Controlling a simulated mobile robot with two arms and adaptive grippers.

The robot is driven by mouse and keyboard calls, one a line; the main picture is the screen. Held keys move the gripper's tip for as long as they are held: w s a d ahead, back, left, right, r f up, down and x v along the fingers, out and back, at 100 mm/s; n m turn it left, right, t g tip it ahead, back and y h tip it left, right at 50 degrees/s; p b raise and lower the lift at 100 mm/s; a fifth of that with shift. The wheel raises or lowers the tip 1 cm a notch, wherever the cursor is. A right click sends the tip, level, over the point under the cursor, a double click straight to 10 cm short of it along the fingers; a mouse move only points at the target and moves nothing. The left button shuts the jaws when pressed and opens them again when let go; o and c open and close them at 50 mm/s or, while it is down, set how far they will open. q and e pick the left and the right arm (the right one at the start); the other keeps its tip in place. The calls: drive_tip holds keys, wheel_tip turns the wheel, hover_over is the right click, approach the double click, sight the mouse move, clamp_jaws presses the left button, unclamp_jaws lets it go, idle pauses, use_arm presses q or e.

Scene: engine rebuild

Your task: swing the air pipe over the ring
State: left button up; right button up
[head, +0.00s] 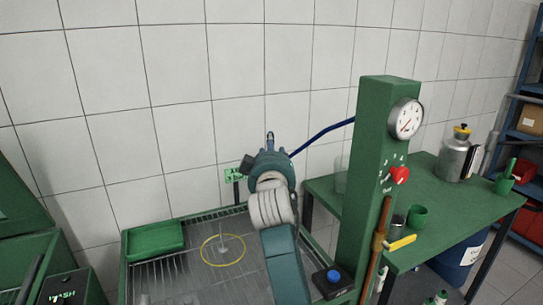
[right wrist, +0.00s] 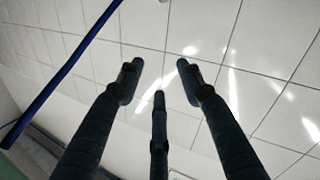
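The air pipe (head: 322,134) is a thin blue tube running left from the green column (head: 369,155). In the head view its left end is hidden behind my right gripper (head: 270,140). The pipe (right wrist: 62,75) crosses the left of the right wrist view, outside the fingers. My right gripper (right wrist: 159,76) has its three fingers spread, with nothing between them. My left gripper is not in view.
The column carries a gauge (head: 406,118) and a red knob (head: 400,175). A green bin (head: 156,238) sits at the back left of the tray. A green bench (head: 450,215) with a metal can (head: 454,157) and cups stands at right. A tiled wall closes the back.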

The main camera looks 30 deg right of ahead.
drive_tip(key=shift+s+d+f, duration=0.1)
drive_tip(key=shift+f, duration=0.1)
drive_tip(key=c, duration=0.7)
drive_tip(key=s+d+f+m, duration=0.1)
drive_tip(key=s+f+m, duration=0.1)
drive_tip(key=m, duration=0.1)
drive_tip(key=s+d+f+m+y, duration=0.1)
drive_tip(key=s+f+m, duration=0.1)
drive_tip(key=m, duration=0.1)
drive_tip(key=s+d+f+m+p, duration=0.1)
drive_tip(key=s+m, duration=0.1)
drive_tip(key=shift+f+m+y, duration=0.3)
drive_tip(key=shift+f+m, duration=0.1)
clamp_jaws()
drive_tip(key=s+f+m+y+p, duration=0.1)
drive_tip(key=s+m+y, duration=0.1)
drive_tip(key=s+m, duration=0.8)
drive_tip(key=w+f+m+p, duration=0.1)
drive_tip(key=w+p, duration=0.2)
drive_tip(key=w, duration=0.9)
drive_tip(key=shift+w+a+f+t, duration=0.2)
drive_tip(key=shift+a+f+t, duration=0.1)
drive_tip(key=shift+a+f, duration=0.1)
